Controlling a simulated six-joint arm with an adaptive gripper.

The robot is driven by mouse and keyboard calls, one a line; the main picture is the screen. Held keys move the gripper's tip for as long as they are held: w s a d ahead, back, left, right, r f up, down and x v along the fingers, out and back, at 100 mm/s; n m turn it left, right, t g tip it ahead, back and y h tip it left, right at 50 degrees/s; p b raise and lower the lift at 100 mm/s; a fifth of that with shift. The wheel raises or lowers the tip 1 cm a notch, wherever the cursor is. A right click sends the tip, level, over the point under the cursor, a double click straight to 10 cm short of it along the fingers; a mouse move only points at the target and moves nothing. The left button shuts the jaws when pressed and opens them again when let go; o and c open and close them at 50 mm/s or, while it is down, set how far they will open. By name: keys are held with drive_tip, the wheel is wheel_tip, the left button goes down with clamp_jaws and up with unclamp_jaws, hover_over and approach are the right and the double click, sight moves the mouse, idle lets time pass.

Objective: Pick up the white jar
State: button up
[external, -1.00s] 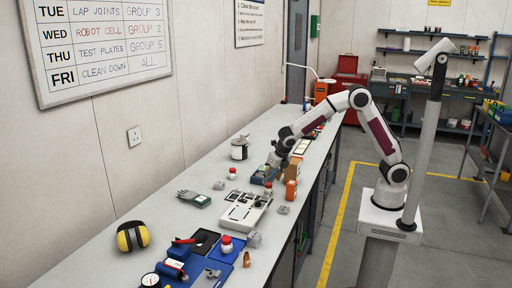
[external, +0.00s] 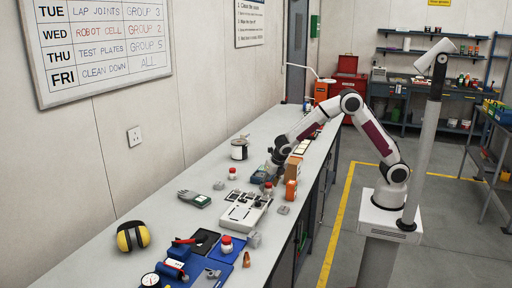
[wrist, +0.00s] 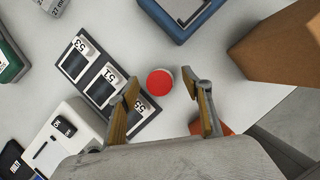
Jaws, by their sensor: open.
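A jar with a round red lid (wrist: 160,83) stands upright on the bench, seen from nearly straight above in the wrist view; its body is mostly hidden under the lid. My gripper (wrist: 161,78) is open, with one finger left of the lid and one right of it, and gaps show on both sides. In the external view this small jar (external: 267,188) is just below my gripper (external: 268,177). Other white jars with red lids stand farther off, one by the wall side (external: 232,173) and one near the blue mat (external: 227,245).
A brown box (wrist: 282,45) stands right of the jar, with an orange bottle (external: 291,190) nearby. A blue-edged device (wrist: 187,18) lies beyond it. A dark strip with numbered slots (wrist: 100,85) lies close on the left. A white fixture (external: 243,212) lies nearer the camera.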

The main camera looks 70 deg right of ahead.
drive_tip(key=shift+w+d+f, duration=0.1)
drive_tip(key=shift+w+f, duration=0.1)
drive_tip(key=shift+f, duration=0.3)
drive_tip(key=c, duration=1.2)
